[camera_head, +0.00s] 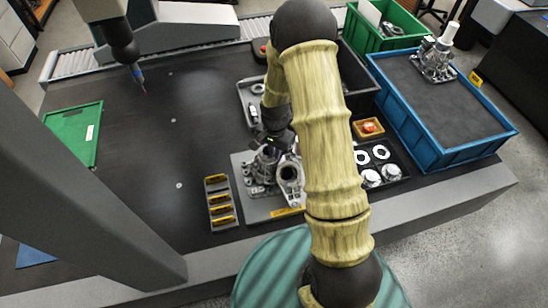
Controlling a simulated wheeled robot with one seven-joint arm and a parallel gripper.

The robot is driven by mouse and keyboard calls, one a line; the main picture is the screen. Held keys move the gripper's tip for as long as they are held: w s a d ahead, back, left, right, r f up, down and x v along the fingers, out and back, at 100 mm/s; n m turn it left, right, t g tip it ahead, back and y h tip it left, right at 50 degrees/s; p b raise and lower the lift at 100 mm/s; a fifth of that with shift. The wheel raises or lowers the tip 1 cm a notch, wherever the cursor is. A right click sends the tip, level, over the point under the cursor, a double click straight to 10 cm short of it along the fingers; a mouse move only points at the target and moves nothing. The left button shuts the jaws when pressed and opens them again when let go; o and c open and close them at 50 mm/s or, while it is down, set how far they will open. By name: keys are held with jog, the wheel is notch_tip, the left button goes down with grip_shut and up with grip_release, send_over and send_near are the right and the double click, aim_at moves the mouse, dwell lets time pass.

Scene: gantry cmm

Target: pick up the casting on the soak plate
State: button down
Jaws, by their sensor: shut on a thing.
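The soak plate (262,206) is a flat grey plate with a yellow label on its front edge, near the middle of the table. A silver metal casting (261,169) with round openings is at the plate. My gripper (270,148) comes down from above and is shut on the casting's upper part. The fingertips are small and partly hidden by the casting and my arm. I cannot tell whether the casting still touches the plate.
A slotted holder (220,203) with yellow labels stands just left of the plate. A dark tray (397,168) with rings and round parts lies right. A blue bin (450,157) holds another casting (434,62). A probe (138,75) hangs at upper left. The dark table's left-centre is mostly clear.

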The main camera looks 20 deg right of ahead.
notch_tip(320, 180, up, 28)
jog(key=b, duration=0.2)
jog(key=shift+r+b, duration=0.15)
jog(key=shift+b, duration=0.15)
dwell(0.3)
jog(key=shift+w, duration=0.1)
dwell(0.4)
